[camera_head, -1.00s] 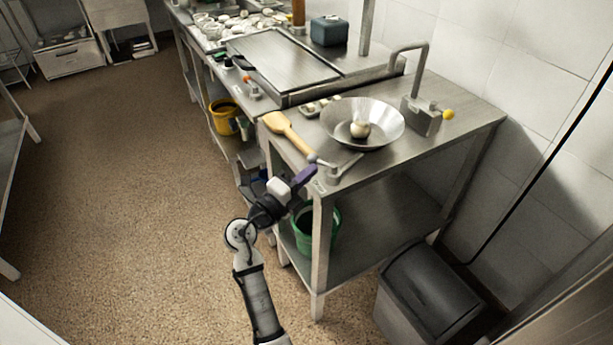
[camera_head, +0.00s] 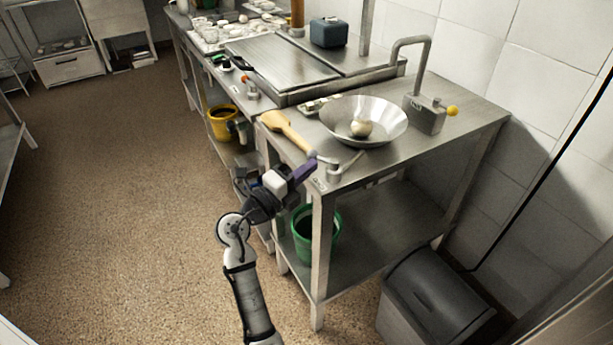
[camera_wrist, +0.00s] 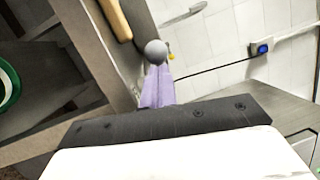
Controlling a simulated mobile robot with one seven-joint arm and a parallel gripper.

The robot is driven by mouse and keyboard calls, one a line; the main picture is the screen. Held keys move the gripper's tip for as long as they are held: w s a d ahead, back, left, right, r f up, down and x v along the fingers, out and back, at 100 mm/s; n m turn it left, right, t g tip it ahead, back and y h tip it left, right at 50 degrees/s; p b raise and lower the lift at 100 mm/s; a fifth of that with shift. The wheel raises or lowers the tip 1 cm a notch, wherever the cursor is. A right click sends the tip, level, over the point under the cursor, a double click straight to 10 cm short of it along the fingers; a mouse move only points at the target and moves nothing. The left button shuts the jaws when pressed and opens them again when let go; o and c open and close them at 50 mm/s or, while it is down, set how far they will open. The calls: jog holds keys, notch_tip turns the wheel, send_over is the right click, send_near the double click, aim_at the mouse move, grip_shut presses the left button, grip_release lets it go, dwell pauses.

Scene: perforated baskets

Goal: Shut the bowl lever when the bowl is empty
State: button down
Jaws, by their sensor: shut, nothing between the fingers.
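In front of the bowl stands a small metal lever (camera_head: 333,171) with a grey ball knob (camera_head: 312,155) pointing left, toward my gripper. My gripper (camera_head: 308,168) is shut and empty, its purple fingers at the table's front corner beside the knob. In the wrist view the knob (camera_wrist: 155,52) is just beyond the tips of my gripper (camera_wrist: 157,72); I cannot tell whether they touch. The bowl's inside is not visible in the wrist view.
A wooden paddle (camera_head: 287,130) lies left of the lever. A tap box (camera_head: 424,115) with a yellow knob stands right of the bowl. The floor at left is clear.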

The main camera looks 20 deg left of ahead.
jog(key=shift+w+a+f+m+g+h+b, duration=0.1)
jog(key=shift+w+f+m+g+h+b, duration=0.3)
jog(key=shift+b, duration=1.9)
jog(key=shift+s+a+m+h+b, duration=0.15)
jog(key=shift+h+b, duration=0.45)
jog(key=shift+b, duration=1.7)
jog(key=b, duration=0.2)
jog(key=m+g+h+b, duration=0.1)
jog(key=b, duration=0.2)
jog(key=shift+w+r+h, duration=0.2)
jog(key=shift+w+h, duration=0.1)
jog(key=shift+w, duration=0.1)
jog(key=shift+a+m+g+h+b, duration=0.1)
jog(key=shift+m+g+h+b, duration=0.25)
jog(key=shift+b, duration=0.15)
jog(key=w+m+g+h+b, duration=0.1)
jog(key=b, duration=0.2)
jog(key=shift+a+g+h, duration=0.1)
jog(key=shift+g+h, duration=0.15)
jog(key=shift+h, duration=0.1)
jog(key=shift+b, duration=0.5)
jog(key=shift+w+r+b, duration=0.15)
jog(key=shift+w+b, duration=0.15)
jog(key=shift+b, duration=0.6)
